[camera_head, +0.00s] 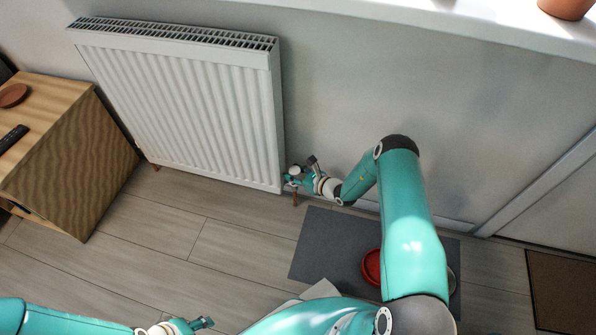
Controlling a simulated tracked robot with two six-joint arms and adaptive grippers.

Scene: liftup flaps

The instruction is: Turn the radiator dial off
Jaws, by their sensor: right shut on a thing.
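The white radiator (185,105) is mounted on the wall at the left. Its dial (294,170), small and white, is at the radiator's lower right corner, above a copper-coloured pipe. My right gripper (298,175) is at the dial and shut on it; the fingers partly cover it, and the dial's marks are too small to read. My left gripper (203,324) shows only partly at the bottom edge, far from the radiator, and its finger opening is not clear.
A wooden cabinet (75,160) with a remote (12,142) and a brown dish (12,95) stands at the left. A grey mat (325,245) with a red bowl (371,268) lies below my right arm. A windowsill (450,25) with a pot runs along the top. Wooden floor is free in the middle.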

